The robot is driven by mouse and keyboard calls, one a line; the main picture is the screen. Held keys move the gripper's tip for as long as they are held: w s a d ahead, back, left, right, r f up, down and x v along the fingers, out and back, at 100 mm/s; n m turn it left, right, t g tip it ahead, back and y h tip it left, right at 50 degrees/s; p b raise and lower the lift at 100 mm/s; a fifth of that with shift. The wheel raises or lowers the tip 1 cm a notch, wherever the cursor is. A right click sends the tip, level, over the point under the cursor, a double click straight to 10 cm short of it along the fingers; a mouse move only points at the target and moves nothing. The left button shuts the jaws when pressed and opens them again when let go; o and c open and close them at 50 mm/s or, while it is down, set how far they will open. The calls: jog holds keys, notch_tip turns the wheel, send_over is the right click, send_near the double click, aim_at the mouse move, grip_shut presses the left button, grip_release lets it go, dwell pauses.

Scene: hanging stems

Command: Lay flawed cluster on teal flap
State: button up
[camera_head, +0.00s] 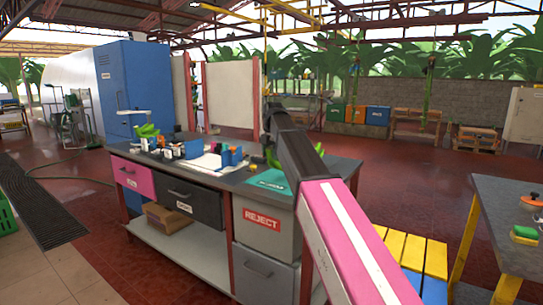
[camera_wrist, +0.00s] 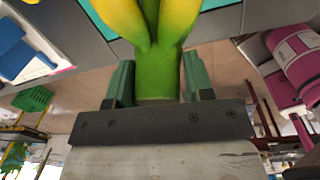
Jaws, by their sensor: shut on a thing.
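My gripper (camera_wrist: 157,84) is shut on the thick green stem end of a banana cluster (camera_wrist: 152,25), one finger on each side. The cluster's fruit turns from green to yellow and runs out of the top of the wrist view, so its tips and any flaw are hidden. The teal flap (camera_head: 270,182) is on the bench top above the grey REJECT bin in the head view. A teal strip (camera_wrist: 215,24) also shows behind the cluster in the wrist view. In the head view my gripper is largely hidden by my arm, beside the flap's far side.
The grey bench (camera_head: 205,173) carries a scale with green bananas (camera_head: 147,131), small bottles and blue holders (camera_head: 230,155). A blue cabinet (camera_head: 128,80) stands behind it. A second table (camera_head: 510,220) is at right. Red floor lies open beyond the bench.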

aim_at(271, 165)
jog(key=shift+w+f+n, duration=0.55)
jog(key=shift+w+n, duration=0.3)
jog(key=shift+n, duration=0.15)
jog(key=shift+f, duration=2.4)
jog(key=o, duration=1.2)
jog(key=shift+c, duration=0.2)
